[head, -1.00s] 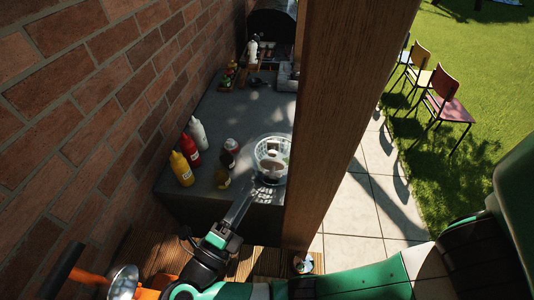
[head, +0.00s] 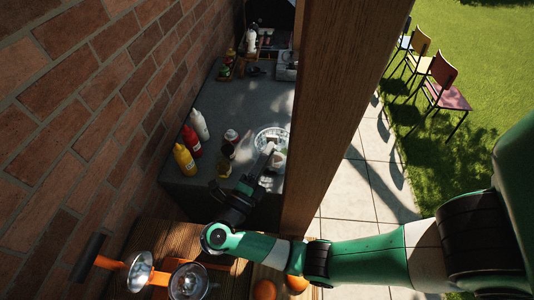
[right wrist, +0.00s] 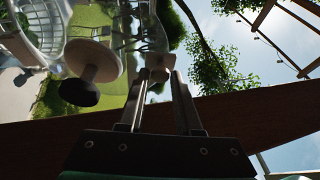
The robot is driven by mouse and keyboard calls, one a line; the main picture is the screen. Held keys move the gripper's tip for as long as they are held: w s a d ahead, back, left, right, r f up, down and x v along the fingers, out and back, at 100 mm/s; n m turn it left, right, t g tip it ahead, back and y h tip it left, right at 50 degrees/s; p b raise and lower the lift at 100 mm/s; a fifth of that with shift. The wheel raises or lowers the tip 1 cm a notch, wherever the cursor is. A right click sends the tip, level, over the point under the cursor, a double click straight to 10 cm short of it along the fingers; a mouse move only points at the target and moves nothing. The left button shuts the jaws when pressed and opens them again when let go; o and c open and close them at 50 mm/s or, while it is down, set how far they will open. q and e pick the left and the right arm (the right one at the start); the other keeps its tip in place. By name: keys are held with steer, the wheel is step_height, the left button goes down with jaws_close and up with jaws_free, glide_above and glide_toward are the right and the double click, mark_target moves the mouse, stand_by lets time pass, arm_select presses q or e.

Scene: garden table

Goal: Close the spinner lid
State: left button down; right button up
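The salad spinner (head: 272,138) is a clear round bowl on the grey counter, close to the wooden post. Its basket (right wrist: 38,28) shows at the upper left of the right wrist view. A clear lid with a pale round disc (right wrist: 95,60) and a dark knob (right wrist: 80,92) fills the upper left there. My right gripper (head: 265,158) is at the near side of the spinner. In the right wrist view its fingers (right wrist: 158,85) stand apart, with a small pale block just beyond the tips. Whether they touch the lid is unclear. My left gripper is out of view.
Yellow (head: 184,160), red (head: 192,140) and white (head: 199,124) bottles stand left of the spinner, with small jars (head: 230,137) between. A wooden post (head: 335,110) blocks the right side. A brick wall (head: 100,120) bounds the left. The counter's middle is clear.

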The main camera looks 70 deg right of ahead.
jaws_close()
stand_by(1.1)
